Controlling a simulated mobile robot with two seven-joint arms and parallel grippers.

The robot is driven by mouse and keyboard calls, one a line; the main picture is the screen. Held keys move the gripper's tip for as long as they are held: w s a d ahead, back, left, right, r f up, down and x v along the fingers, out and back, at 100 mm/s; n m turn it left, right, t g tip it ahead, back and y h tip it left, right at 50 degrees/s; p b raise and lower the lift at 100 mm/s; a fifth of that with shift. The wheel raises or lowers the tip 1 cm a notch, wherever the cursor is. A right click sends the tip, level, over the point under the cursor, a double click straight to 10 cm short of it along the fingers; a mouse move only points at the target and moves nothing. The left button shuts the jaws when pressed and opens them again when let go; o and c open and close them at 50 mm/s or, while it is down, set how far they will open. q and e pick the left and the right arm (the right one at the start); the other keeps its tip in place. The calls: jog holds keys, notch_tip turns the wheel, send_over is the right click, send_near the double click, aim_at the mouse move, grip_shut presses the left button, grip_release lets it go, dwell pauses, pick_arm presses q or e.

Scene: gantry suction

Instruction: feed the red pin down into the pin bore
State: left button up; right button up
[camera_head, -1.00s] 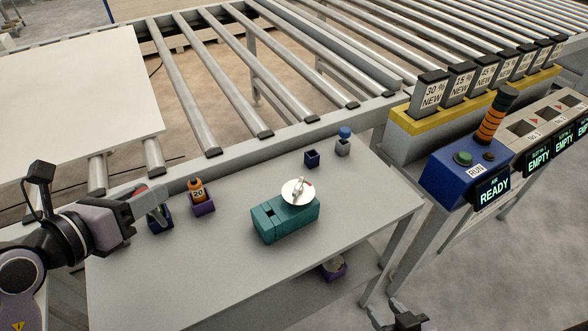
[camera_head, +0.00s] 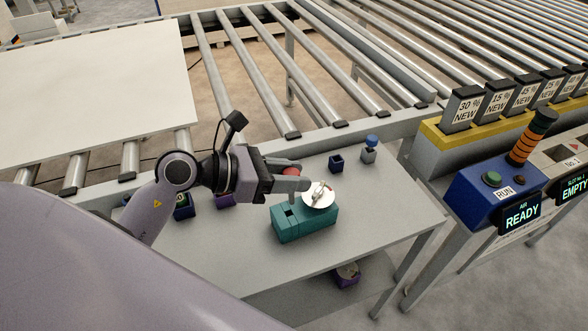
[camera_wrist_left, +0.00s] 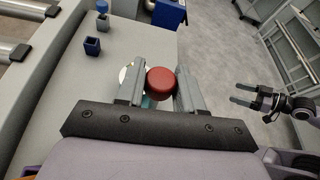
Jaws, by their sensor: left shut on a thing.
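The red pin (camera_head: 290,170) is held in my left gripper (camera_head: 297,182), above the table and close to the teal block (camera_head: 308,223). In the left wrist view the round red end of the pin (camera_wrist_left: 162,80) sits between the two grey fingers of my left gripper (camera_wrist_left: 160,88). The teal block carries a white disc (camera_head: 319,197) with a small lever on top. I cannot make out which opening is the pin bore. The pin's lower part is hidden. My right gripper (camera_wrist_left: 243,94) shows at the right of the left wrist view, its fingers apart and empty.
A small dark blue holder (camera_head: 336,163) and a grey holder with a blue cap (camera_head: 369,151) stand behind the block. The blue control box (camera_head: 500,190) stands to the right. The table's front right is clear.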

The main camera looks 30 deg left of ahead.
aim_at(288, 205)
pick_arm(q)
jog(key=shift+w+a+f+m+g+h, duration=0.15)
jog(key=shift+w+m+g+h, duration=0.1)
jog(key=shift+m, duration=0.3)
jog(key=shift+w+a+f+m+g+h, duration=0.15)
jog(key=shift+m+g+h, duration=0.1)
jog(key=shift+m, duration=0.3)
jog(key=shift+a+m+h, duration=0.25)
jog(key=shift+m+h, duration=0.05)
jog(key=shift+m, duration=0.1)
jog(key=shift+f, duration=0.1)
notch_tip(288, 205, down, 4)
jog(key=b, duration=0.3)
jog(key=shift+b, duration=0.35)
jog(key=shift+f+b, duration=2.45)
jog(key=shift+f, duration=0.25)
jog(key=o, duration=1.1)
jog(key=shift+r, duration=0.1)
